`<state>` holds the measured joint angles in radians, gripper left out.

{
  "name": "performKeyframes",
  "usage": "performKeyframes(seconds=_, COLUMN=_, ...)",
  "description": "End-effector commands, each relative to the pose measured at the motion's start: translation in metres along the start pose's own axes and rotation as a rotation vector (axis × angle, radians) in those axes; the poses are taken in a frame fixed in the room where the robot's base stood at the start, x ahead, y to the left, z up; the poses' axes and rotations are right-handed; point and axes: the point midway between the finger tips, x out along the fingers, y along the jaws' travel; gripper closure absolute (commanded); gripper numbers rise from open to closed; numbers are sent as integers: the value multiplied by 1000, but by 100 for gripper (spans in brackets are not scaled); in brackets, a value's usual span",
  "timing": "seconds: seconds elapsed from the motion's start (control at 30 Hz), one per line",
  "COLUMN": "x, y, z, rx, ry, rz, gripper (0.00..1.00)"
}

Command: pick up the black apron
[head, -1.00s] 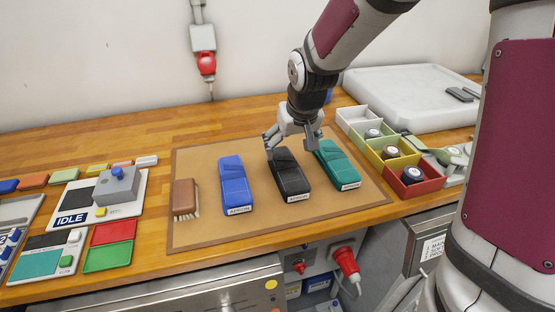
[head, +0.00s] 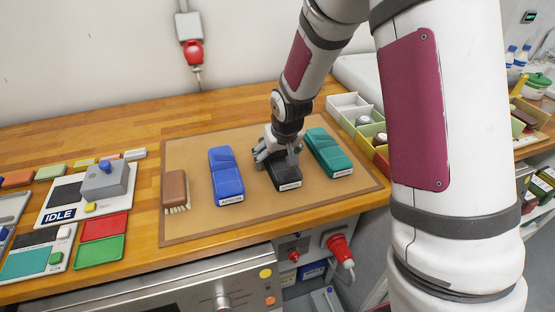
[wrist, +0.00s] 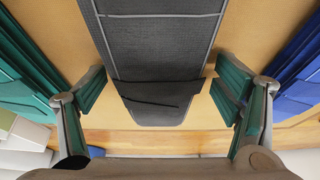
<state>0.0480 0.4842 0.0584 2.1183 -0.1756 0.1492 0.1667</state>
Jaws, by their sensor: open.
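The black apron (head: 287,174) is a folded dark bundle with a white label on its front end, lying on the brown mat between a blue and a green apron. My gripper (head: 277,155) is over its back half in the head view, hiding part of it. In the wrist view the black apron (wrist: 160,60) runs down the middle, and my gripper (wrist: 165,100) is open, with one finger on each side of it. I see no finger closed on the cloth.
The blue apron (head: 226,176) lies left of the black one and the green apron (head: 328,152) close on its right. A brown brush (head: 175,190) lies at the mat's left. Open bins (head: 350,104) stand to the right. The mat (head: 205,227) is bare at its front.

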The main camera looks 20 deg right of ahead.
Motion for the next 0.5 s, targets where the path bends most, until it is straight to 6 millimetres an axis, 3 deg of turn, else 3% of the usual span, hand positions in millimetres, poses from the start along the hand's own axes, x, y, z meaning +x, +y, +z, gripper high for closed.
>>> performKeyframes(seconds=0.2, x=1, y=0, z=0, rx=0, ry=1, rz=0, gripper=17)
performKeyframes(seconds=0.47, x=1, y=0, z=0, rx=0, ry=0, rz=0, gripper=73)
performKeyframes(seconds=0.5, x=1, y=0, z=0, rx=0, ry=0, rz=0, gripper=75)
